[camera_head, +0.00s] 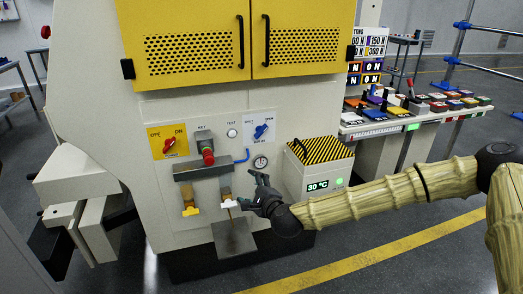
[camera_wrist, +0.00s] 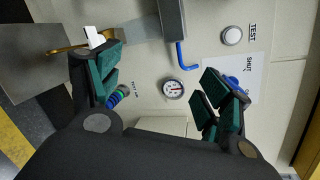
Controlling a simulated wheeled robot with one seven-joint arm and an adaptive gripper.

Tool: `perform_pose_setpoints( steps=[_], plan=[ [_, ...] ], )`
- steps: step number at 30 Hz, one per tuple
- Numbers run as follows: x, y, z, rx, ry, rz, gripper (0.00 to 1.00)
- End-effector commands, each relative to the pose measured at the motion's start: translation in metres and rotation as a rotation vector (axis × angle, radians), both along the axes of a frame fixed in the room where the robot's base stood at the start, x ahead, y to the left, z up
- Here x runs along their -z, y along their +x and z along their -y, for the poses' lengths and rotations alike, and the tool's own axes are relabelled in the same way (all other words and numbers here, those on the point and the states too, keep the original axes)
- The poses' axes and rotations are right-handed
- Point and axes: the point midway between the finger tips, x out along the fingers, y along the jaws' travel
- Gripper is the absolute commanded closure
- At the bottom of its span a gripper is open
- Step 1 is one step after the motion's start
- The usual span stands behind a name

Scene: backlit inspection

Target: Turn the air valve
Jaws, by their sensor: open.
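The air valve is most likely the blue handle (camera_head: 261,131) on a white plate with "SHUT" and another word, on the machine front in the head view. In the wrist view the blue handle (camera_wrist: 233,80) shows only in part, behind one finger of my gripper. My gripper (camera_head: 251,189) is open and empty, below the valve plate and beside the white-tipped lever. In the wrist view the green-padded fingers of my gripper (camera_wrist: 160,86) stand wide apart, with the gauge (camera_wrist: 173,89) seen between them. I cannot tell how far the valve is turned.
A red knob on a grey block (camera_head: 208,157) and a yellow OFF/ON switch plate (camera_head: 168,141) are left of the valve. A grey shelf (camera_head: 233,238) juts out below my gripper. A striped-top box (camera_head: 319,153) reading 30 °C stands right, close above my arm.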

Motion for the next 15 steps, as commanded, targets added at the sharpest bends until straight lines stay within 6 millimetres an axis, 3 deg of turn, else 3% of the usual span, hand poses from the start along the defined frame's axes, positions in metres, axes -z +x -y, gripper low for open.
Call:
perform_pose_setpoints(
  steps=[1, 3, 6, 10, 15],
  plan=[
    [-0.019, 0.023, 0.015, 0.053, 0.074, 0.026, 0.21],
    [-0.052, 0.046, 0.032, 0.110, 0.164, 0.056, 0.21],
    [-0.085, 0.067, 0.052, 0.163, 0.255, 0.088, 0.21],
    [-0.108, 0.079, 0.065, 0.193, 0.313, 0.107, 0.21],
    [-0.112, 0.092, 0.063, 0.199, 0.323, 0.112, 0.21]
  ],
)
